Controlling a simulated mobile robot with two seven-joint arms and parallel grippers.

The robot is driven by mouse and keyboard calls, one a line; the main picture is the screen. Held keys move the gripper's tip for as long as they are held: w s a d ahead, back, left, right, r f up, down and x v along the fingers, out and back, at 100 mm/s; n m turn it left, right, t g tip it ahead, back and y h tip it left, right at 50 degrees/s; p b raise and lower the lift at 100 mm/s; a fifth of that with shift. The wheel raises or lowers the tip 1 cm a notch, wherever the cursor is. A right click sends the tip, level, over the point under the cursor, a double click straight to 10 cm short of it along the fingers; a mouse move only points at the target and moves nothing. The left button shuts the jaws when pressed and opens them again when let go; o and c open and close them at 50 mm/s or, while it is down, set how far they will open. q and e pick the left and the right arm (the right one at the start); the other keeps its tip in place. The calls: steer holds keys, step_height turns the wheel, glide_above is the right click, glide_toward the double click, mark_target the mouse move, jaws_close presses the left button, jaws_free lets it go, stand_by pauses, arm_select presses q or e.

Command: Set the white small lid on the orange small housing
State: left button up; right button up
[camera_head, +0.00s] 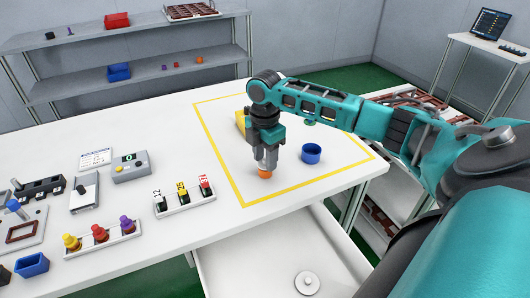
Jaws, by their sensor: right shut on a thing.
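My right gripper (265,164) points down over the white table, inside the yellow-outlined area. It is shut on the orange small housing (265,174), which is at or just above the table surface; I cannot tell which. The fingers hide the housing's upper part. A white round piece with a small knob, which looks like the white small lid (307,283), lies in the open white drawer (240,262) at the bottom of the view. My left gripper is not in view.
A blue cup (311,153) stands right of my gripper, and a yellow block (240,122) is partly hidden behind it. Racks with colored plugs (103,240) and numbered pieces (185,199) stand to the left. The outlined area's front is clear.

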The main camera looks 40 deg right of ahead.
steer(key=shift+f, duration=0.15)
steer(key=o, duration=1.1)
step_height(320, 180, up, 13)
steer(key=shift+a+f, duration=0.1)
stand_by(0.6)
